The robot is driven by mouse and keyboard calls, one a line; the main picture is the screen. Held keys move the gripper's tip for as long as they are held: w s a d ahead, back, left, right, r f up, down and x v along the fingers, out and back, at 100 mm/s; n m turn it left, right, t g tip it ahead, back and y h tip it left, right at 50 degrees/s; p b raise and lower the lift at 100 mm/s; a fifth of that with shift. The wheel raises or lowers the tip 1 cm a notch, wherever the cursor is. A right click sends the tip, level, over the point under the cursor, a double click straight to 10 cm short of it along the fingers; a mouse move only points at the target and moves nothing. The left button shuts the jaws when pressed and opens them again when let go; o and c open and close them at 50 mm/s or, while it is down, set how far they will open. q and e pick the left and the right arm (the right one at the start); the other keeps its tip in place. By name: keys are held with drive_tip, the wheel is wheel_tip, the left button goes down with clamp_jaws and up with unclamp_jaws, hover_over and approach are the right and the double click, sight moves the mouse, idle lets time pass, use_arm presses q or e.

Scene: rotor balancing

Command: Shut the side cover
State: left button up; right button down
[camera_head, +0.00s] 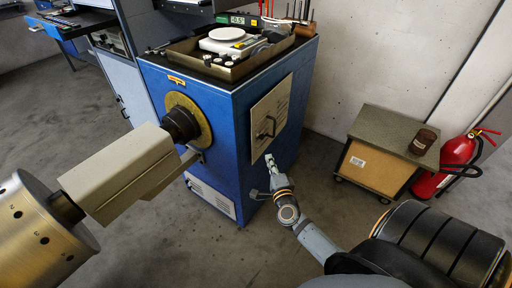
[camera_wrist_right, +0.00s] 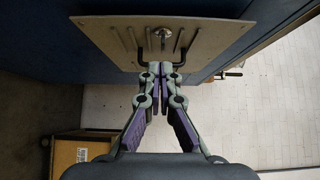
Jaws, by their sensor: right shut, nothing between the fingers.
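The side cover (camera_head: 285,103) is a beige panel with a black handle (camera_head: 265,128) on the right face of the blue machine cabinet (camera_head: 225,115). My right gripper (camera_head: 269,158) is shut and empty just below the cover. In the wrist view its fingertips (camera_wrist_right: 161,68) overlap the handle area; contact is unclear. My left gripper is out of view.
A tray (camera_head: 225,68) with a white scale and tools stands on the cabinet. A large metal cylinder (camera_head: 35,235) and beige housing (camera_head: 125,175) extend to its left.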

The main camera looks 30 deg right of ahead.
sight(252, 144)
drive_tip(key=w, duration=0.8)
drive_tip(key=shift+w+d+f+b, duration=0.1)
drive_tip(key=shift+w+d+b, duration=0.2)
drive_tip(key=shift+b, duration=0.1)
drive_tip(key=shift+w+a, duration=0.15)
drive_tip(key=shift+w, duration=0.1)
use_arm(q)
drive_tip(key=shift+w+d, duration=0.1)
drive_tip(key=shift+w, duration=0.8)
use_arm(e)
drive_tip(key=shift+w+a+m+h+p, duration=0.15)
drive_tip(key=shift+w+a+h, duration=0.05)
drive_tip(key=shift+w, duration=0.2)
drive_tip(key=shift+w+a+m+h+p, duration=0.15)
drive_tip(key=shift+w+h, duration=0.05)
drive_tip(key=shift+w, duration=0.15)
drive_tip(key=shift+w+a+g, duration=0.2)
drive_tip(key=shift+w+g, duration=0.1)
drive_tip(key=shift+r, duration=0.2)
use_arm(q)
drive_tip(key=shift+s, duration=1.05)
use_arm(e)
drive_tip(key=shift+r, duration=0.1)
